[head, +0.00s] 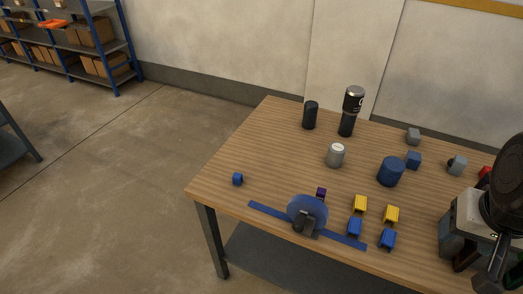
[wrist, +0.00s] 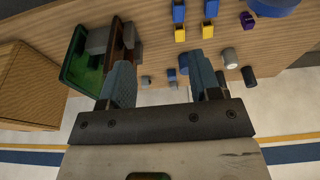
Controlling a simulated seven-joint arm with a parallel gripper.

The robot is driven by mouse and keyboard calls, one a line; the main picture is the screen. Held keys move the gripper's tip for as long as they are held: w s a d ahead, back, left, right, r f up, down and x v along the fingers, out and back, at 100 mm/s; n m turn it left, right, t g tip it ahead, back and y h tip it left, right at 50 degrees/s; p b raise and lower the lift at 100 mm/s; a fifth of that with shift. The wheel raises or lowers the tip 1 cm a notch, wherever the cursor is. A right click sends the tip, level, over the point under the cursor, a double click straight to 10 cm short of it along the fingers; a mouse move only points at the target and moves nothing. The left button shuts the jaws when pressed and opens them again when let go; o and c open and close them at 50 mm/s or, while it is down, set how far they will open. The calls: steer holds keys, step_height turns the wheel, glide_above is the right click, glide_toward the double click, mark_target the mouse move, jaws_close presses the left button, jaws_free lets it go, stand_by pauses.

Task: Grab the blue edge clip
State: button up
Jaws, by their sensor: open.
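Two small blue channel-shaped clips, a left one (head: 354,227) and a right one (head: 388,239), lie near the front edge of the wooden table (head: 240,150), in front of two yellow ones. I cannot tell which one is the edge clip. Blue clips also show at the top of the wrist view, as one blue clip (wrist: 179,12) and another (wrist: 211,8). My gripper (wrist: 162,70) is open, its two fingers wide apart with nothing held between them. The clips lie beyond the fingertips, apart from them.
Yellow clips (head: 360,203) (head: 392,214) lie beside the blue ones. A blue disc (head: 308,205) with a blue bar stands left of them. A dark blue cylinder (head: 391,171), a blue cube (head: 413,159) and tall black containers (head: 310,115) stand behind. A green bin (wrist: 85,60) is near my left finger.

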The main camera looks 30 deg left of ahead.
steer(key=w+a+f+n, duration=0.1)
steer(key=w+a+n, duration=0.5)
steer(key=w+a, duration=0.55)
steer(key=n+g, duration=0.3)
steer(key=n, duration=1)
glide_above(237, 175)
step_height(237, 175, down, 21)
steer(key=shift+d+f, duration=0.15)
steer(key=shift+f, duration=0.05)
steer(key=shift+a+f+n, duration=0.15)
steer(key=shift+a+n, duration=0.05)
steer(key=shift+n, duration=0.1)
steer(key=shift+f, duration=1.3)
